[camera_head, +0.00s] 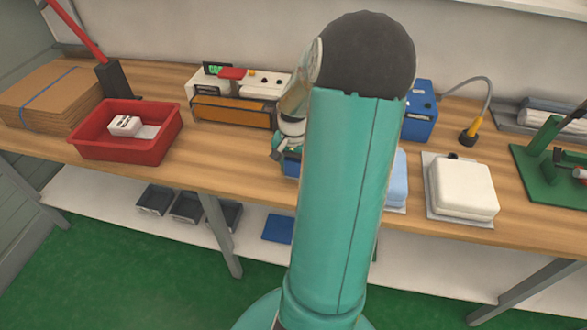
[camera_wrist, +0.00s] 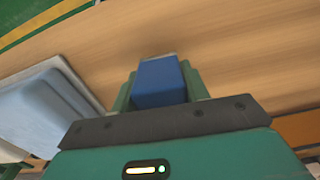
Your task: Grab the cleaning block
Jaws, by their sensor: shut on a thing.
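The cleaning block is a blue block with a pale far edge, held between the two green fingers of my gripper in the wrist view; the block (camera_wrist: 158,82) fills the gap between them. My gripper (camera_wrist: 160,88) is shut on it, over the wooden table top. In the head view my gripper (camera_head: 282,150) is mostly hidden behind my arm. A small blue part of the block (camera_head: 291,166) shows just below it. I cannot tell whether the block touches the table.
A red tray (camera_head: 88,152) holding a white block stands left. A wooden-fronted device (camera_head: 232,112) stands behind. A light-blue pad (camera_head: 398,182) and white pad (camera_head: 461,187) lie right. A blue box (camera_head: 421,112) and a green stand (camera_head: 545,178) are further back and right. Bare bench lies between tray and gripper.

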